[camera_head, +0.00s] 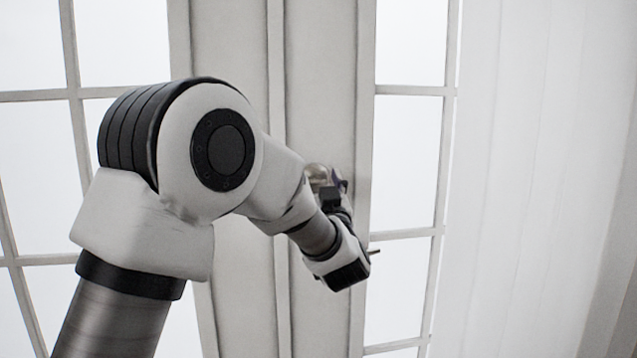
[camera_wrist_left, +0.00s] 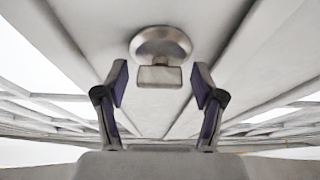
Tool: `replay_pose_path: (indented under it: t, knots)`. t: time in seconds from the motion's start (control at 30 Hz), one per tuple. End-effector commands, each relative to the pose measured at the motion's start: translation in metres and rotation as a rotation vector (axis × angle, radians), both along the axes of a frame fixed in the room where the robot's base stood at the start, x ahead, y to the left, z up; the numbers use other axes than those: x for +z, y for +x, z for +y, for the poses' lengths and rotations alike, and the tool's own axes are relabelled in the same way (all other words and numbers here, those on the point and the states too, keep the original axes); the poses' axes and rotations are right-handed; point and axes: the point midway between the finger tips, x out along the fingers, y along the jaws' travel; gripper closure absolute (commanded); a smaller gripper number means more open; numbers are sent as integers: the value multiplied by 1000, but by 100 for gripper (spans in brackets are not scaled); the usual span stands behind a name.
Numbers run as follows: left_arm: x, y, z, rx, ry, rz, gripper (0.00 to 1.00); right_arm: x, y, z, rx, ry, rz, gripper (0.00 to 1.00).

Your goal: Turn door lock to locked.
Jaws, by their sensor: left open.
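The door lock (camera_head: 317,174) is a round metal rose on the white door frame, partly hidden behind my left gripper in the head view. In the left wrist view the lock (camera_wrist_left: 160,43) shows as a round metal disc with a small rectangular thumb turn (camera_wrist_left: 160,76) in front of it. My left gripper (camera_head: 338,182) is at the lock. In the left wrist view its two purple-padded fingers (camera_wrist_left: 160,82) are open, one on each side of the thumb turn, with gaps visible on both sides. My right gripper is not in view.
White door stiles (camera_head: 315,60) run vertically behind my arm, with glass panes (camera_head: 408,150) on either side. A short dark handle end (camera_head: 374,252) shows beside my wrist, below the lock. A pale curtain-like surface (camera_head: 530,180) fills the right.

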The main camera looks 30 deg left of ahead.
Motion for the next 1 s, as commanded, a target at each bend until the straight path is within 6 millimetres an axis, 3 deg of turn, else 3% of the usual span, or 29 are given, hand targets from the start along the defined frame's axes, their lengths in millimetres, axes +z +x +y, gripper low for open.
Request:
replay_pose_path:
  t: [0.2,0.37,1.0]
  knots:
    - [0,1,0,-1,0,2,35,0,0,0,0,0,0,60]
    - [0,1,0,-2,0,1,91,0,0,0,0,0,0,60]
    - [-2,1,0,-2,-99,-99,92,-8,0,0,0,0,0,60]
